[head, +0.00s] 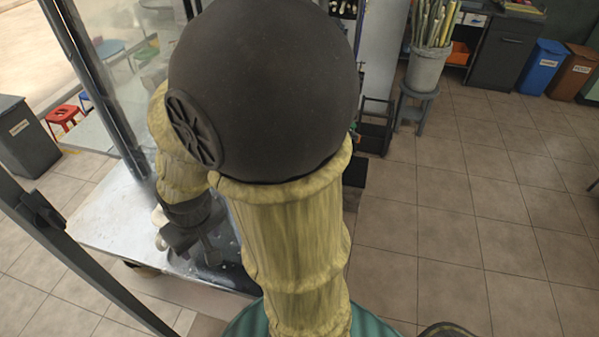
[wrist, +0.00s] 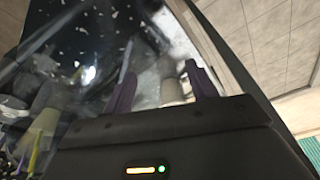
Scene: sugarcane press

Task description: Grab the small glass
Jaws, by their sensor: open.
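My gripper (head: 190,243) hangs low over the metal work surface (head: 110,215) in the head view, partly hidden by my own arm. In the wrist view the two dark purple fingers of my gripper (wrist: 162,88) stand apart, so it is open. A pale, rounded shape (wrist: 172,92) shows between the fingers against the shiny surface. I cannot tell whether it is the small glass or a reflection. No glass can be made out clearly in the head view, where my arm covers the middle.
A dark upright post (head: 100,85) and a clear panel (head: 135,70) stand at the back of the metal surface. A grey bin (head: 25,140) is at left. A bucket of cane (head: 427,68) sits on a stool (head: 414,103). The tiled floor at right is open.

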